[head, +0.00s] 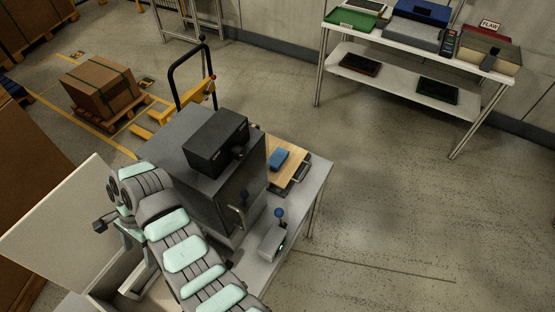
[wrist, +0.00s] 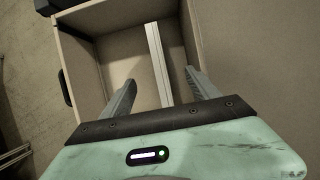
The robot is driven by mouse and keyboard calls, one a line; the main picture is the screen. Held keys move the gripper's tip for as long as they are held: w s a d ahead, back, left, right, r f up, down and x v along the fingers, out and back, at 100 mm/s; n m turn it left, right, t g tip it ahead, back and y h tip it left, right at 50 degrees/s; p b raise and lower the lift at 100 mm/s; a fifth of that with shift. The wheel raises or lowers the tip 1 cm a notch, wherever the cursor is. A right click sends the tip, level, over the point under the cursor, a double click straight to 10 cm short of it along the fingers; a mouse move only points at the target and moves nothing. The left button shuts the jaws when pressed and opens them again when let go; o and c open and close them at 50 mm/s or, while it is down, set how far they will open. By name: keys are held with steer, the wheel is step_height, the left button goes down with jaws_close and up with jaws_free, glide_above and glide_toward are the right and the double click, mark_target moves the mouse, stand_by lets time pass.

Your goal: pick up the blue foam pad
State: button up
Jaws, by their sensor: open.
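A small blue block (head: 278,158), which looks like the blue foam pad, lies on a light wooden board (head: 290,176) at the far end of the workbench. It is not seen in the wrist view. My gripper (wrist: 160,78) is open, with nothing between its fingers. It points into an open brown box (wrist: 118,50) with a pale strip (wrist: 158,62) inside. In the head view my arm reaches to the left, away from the blue block, and the fingers cannot be made out.
A dark grey cabinet (head: 190,150) with a black case (head: 216,142) on top stands between my arm and the blue block. A small device with a blue knob (head: 280,213) stands on the bench (head: 315,175). A loaded shelf (head: 410,85) is at the back right; open floor lies between.

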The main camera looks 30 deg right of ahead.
steer(key=o, duration=0.6)
steer(key=shift+r, duration=0.1)
